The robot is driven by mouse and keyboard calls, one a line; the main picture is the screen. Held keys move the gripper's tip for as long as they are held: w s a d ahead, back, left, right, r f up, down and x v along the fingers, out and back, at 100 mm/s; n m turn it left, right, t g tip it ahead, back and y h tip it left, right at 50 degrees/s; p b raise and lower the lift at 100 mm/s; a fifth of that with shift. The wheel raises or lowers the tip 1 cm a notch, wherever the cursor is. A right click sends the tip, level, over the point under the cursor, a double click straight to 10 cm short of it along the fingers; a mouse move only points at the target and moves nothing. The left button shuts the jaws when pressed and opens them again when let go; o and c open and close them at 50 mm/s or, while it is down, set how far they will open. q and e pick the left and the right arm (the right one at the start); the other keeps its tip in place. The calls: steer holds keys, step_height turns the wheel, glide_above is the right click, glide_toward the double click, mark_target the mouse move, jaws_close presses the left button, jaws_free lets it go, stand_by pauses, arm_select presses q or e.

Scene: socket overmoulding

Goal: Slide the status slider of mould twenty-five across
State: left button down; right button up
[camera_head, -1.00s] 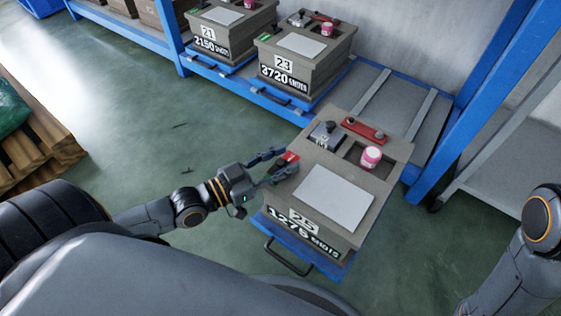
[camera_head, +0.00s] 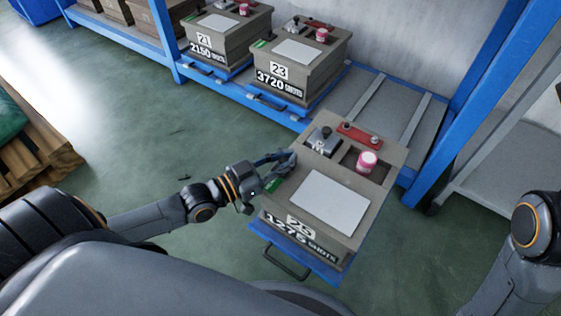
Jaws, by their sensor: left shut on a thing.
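Mould twenty-five (camera_head: 376,200) is a grey-brown block with the number 25 and "1275 shots" on its front. It rests on a blue pull-out tray (camera_head: 330,272). Its status slider (camera_head: 272,184) is at the left edge of the top; a green patch shows there, and my fingers cover the rest. My left gripper (camera_head: 287,163) is at that edge, shut on the slider, with its fingers pointing right and away from me. My right gripper is out of view; only part of my right arm shows at the right.
Mould twenty-three (camera_head: 315,77) and mould twenty-one (camera_head: 228,47) stand on the blue rack (camera_head: 165,38) behind. An empty rack bay (camera_head: 385,105) lies behind mould twenty-five. A pink-and-white pot (camera_head: 366,161) sits in its top recess.

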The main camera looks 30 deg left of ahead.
arm_select(q)
steer(key=c, duration=1.2)
jaws_free()
steer(key=shift+w+a, duration=0.15)
steer(key=shift+a, duration=0.1)
steer(key=shift+v, duration=6)
steer(key=shift+d, duration=0.15)
